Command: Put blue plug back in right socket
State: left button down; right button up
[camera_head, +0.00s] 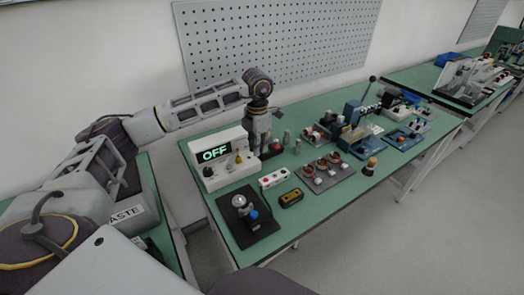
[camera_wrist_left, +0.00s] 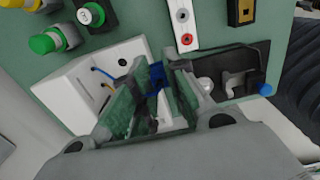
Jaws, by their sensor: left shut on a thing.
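The white tester box (camera_head: 222,172), with a green "OFF" display, stands at the left of the bench. A yellow plug or lead (camera_head: 238,158) shows on its front. My left gripper (camera_head: 262,146) points down beside the box's right end. In the left wrist view, the gripper (camera_wrist_left: 158,100) is shut on the blue plug (camera_wrist_left: 156,77), which shows between the fingers. The white box also shows there (camera_wrist_left: 70,82), with a dark round socket (camera_wrist_left: 122,62) near the fingers and a blue and an orange lead. The plug's tip is hidden. My right gripper is not in view.
A white strip with red and dark sockets (camera_head: 273,178), a yellow-black block (camera_head: 291,198) and a black plate with a blue knob (camera_head: 247,222) lie in front. A grey board with copper coils (camera_head: 324,174) is to the right. Small cylinders (camera_head: 286,138) stand behind.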

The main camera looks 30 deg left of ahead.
pick_arm(q)
jog(key=w+a, duration=0.3)
jog(key=a, duration=0.3)
jog(key=shift+w+a, duration=0.2)
jog(key=shift+w, duration=0.15)
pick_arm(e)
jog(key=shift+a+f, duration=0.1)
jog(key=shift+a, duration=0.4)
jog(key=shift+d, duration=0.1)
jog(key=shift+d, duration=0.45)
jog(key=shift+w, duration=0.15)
